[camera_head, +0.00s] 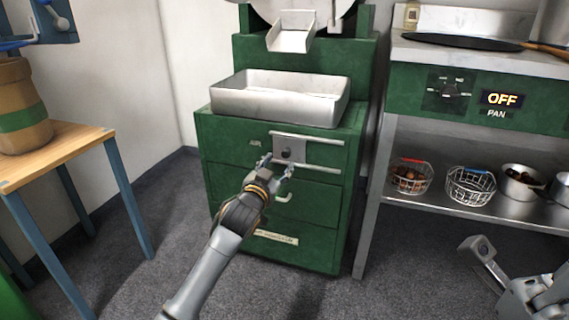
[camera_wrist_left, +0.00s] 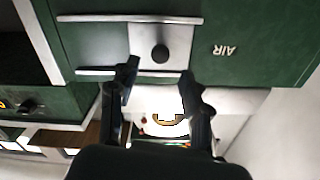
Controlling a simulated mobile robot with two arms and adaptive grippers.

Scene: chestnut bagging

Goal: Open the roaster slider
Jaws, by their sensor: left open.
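The roaster slider (camera_head: 296,143) is a small metal plate with a dark round knob (camera_head: 286,153), set between two horizontal rails on the front of the green roaster cabinet (camera_head: 231,163). It sits toward the left part of the rails, right of the "AIR" label. My left gripper (camera_head: 277,168) is open in front of the slider, its fingertips around the plate's lower part. In the left wrist view, which is upside down, the slider plate (camera_wrist_left: 161,40) and knob (camera_wrist_left: 160,54) lie just beyond the spread fingers (camera_wrist_left: 158,76). Whether they touch is unclear. Nothing is between them.
A metal tray (camera_head: 231,101) rests on the cabinet under a chute (camera_head: 291,40). At right, a shelf (camera_head: 440,207) holds wire baskets and pots below a pan control reading OFF. A wooden table (camera_head: 62,151) with a barrel stands left. Part of my right arm (camera_head: 540,298) shows lower right.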

